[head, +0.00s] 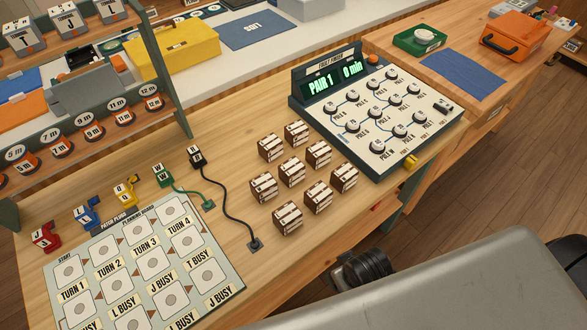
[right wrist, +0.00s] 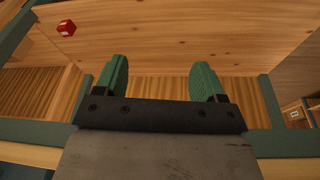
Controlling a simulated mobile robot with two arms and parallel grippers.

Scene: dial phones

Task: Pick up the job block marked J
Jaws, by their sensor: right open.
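Grey blocks with dark letters on white labels stand on the rack at the upper left of the head view: a left one (head: 22,40), a middle one (head: 66,22) and a right one (head: 108,8). Their letters look like J and T, but I cannot tell surely which block is the J one. A red plug marked J (head: 45,238) stands on the bench at the left. In the right wrist view my right gripper (right wrist: 160,80) is open, with nothing between its green fingers. A small red block (right wrist: 66,28) is well beyond it on wood. My left gripper is not in view.
A planning board (head: 128,240) lies at the front left, with several coloured plugs behind it. Several brown striped blocks (head: 291,172) stand mid-bench, left of a dial console (head: 385,110). A rack of orange-based length markers (head: 107,115) borders the bench. Two plug cords cross the wood.

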